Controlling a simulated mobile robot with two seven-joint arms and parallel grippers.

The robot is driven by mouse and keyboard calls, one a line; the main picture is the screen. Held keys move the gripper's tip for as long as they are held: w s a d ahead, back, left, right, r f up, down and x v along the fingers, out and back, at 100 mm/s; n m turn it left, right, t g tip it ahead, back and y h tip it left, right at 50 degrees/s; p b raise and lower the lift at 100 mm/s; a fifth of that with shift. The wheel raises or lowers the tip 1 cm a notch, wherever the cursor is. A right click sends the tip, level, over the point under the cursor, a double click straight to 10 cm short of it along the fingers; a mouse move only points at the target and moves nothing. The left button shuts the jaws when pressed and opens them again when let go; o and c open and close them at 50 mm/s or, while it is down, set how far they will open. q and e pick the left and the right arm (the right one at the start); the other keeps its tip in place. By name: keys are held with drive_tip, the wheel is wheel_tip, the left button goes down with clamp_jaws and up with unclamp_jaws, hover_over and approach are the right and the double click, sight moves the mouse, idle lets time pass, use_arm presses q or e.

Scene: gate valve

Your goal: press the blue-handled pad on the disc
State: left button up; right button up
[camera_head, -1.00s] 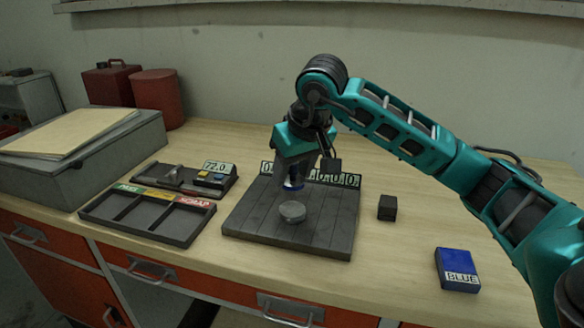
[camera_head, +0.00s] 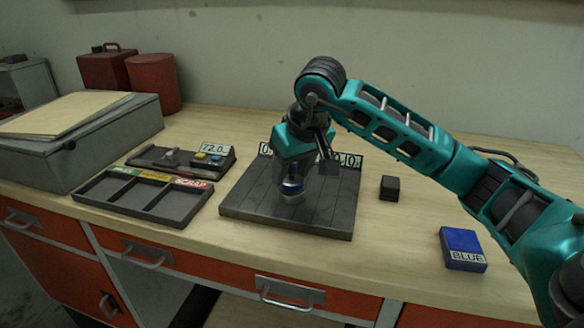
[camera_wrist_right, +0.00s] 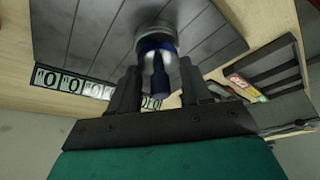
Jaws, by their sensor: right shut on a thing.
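My right gripper (camera_head: 292,182) points down over the dark slatted board (camera_head: 332,222). It is shut on the blue-handled pad (camera_head: 291,189), which also shows between the fingers in the right wrist view (camera_wrist_right: 158,50). The light grey disc (camera_head: 292,199) lies on the board directly under the pad and is mostly covered by it. Pad and disc appear to touch, though I cannot be sure of the contact. My left gripper is in neither view.
A row of number plates (camera_head: 350,160) lines the board's back edge. A black block (camera_head: 390,188) and the BLUE box (camera_head: 463,249) stand to the right. A sorting tray (camera_head: 150,212) and a device reading 72.0 (camera_head: 214,149) are to the left. The bench front is clear.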

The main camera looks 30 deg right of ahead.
drive_tip(key=shift+f+b, duration=0.45)
drive_tip(key=shift+f, duration=0.15)
idle(1.1)
drive_tip(key=shift+r+p, duration=2.6)
drive_tip(key=shift+r, duration=1)
